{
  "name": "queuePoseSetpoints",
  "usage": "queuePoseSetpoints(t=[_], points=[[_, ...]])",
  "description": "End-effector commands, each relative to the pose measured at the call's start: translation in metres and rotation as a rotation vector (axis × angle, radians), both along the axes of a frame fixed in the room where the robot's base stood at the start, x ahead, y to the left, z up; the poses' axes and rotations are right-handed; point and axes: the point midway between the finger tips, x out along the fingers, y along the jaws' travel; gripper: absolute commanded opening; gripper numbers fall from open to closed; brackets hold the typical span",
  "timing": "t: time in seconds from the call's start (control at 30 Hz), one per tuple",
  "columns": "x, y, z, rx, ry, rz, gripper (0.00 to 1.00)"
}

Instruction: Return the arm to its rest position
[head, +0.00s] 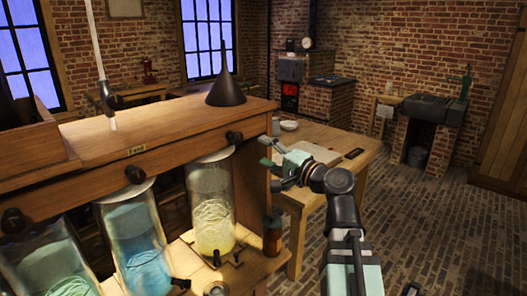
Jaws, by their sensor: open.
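My gripper (268,163) is in the middle of the head view, to the right of the wooden jar stand (170,130). Its jaws are open, with nothing visible between them. My arm reaches up to it from the lower right. The gripper appears just beside the right end of the stand; I cannot tell how close. A glass jar with yellow liquid (213,205) sits in the stand, left of the gripper. A jar with blue liquid (137,245) and a jar with greenish contents (50,265) tilt further left.
A dark funnel (226,92) stands on the stand's top. A small brown bottle (272,238) stands at the stand's right end, below the gripper. A wooden table (350,142) is behind the gripper, with a bowl (289,125). The brick floor (440,215) on the right is open.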

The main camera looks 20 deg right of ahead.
Motion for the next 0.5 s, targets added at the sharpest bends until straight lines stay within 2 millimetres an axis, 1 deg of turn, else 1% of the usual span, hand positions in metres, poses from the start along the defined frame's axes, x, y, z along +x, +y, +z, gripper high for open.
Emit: queuePoseSetpoints(t=[0.37,0.47,0.5], points=[[0.0,0.001,-0.001,-0.02,-0.007,0.002,0.64],[0.001,0.0,-0.012,-0.107,0.003,-0.006,0.64],[0.001,-0.001,-0.019,-0.151,0.014,-0.012,0.64]])
